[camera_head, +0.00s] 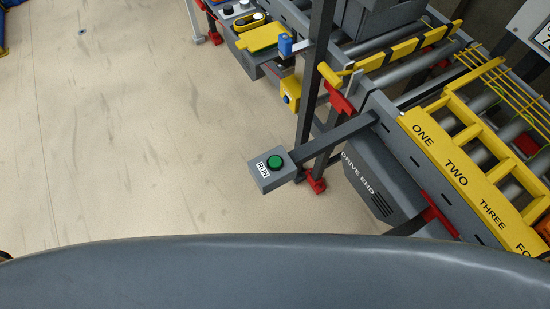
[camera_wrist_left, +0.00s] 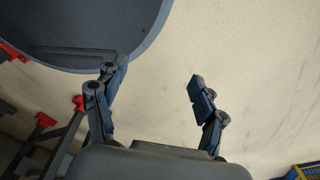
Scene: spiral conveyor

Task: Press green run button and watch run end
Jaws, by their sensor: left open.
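The green run button (camera_head: 274,162) sits on a grey box labelled RUN (camera_head: 270,172) in the head view. The box is held out on a grey arm from the conveyor frame. The conveyor (camera_head: 400,130) fills the right side, with rollers and yellow guards lettered ONE, TWO, THREE. My left gripper (camera_wrist_left: 155,90) shows only in the left wrist view, its two fingers spread wide with bare floor between them. The button is not visible in that view. My right gripper is in neither view.
A grey housing marked DRIVE END (camera_head: 370,180) stands under the conveyor. A control panel with a yellow part (camera_head: 262,38) is at the top. Red feet and dark posts stand near the button box. The floor (camera_head: 130,150) on the left is clear.

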